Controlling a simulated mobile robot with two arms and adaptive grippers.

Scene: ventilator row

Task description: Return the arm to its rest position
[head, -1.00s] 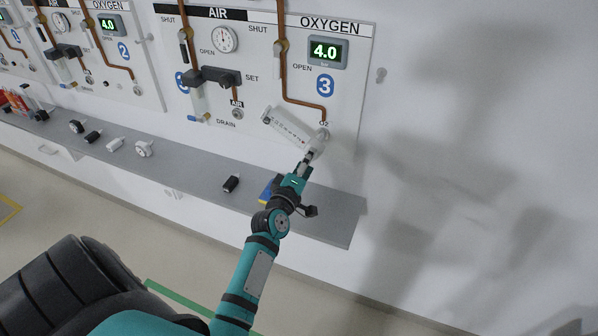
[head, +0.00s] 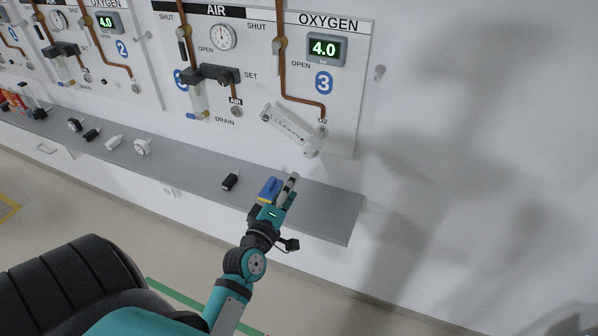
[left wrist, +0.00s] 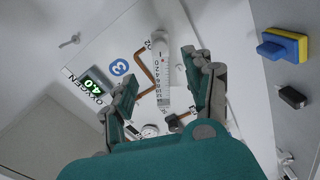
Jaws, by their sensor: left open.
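My left arm comes in from the lower left in the head view, and its teal and grey gripper (head: 287,190) is over the right part of the shelf, below panel 3. In the left wrist view the two fingers of the gripper (left wrist: 163,85) are spread apart with nothing between them. My right gripper does not show.
A grey shelf (head: 330,212) runs along the wall. A blue and yellow block (head: 268,190) lies close beside the gripper, with a black piece (head: 230,182) to its left. Several small fittings stand further left.

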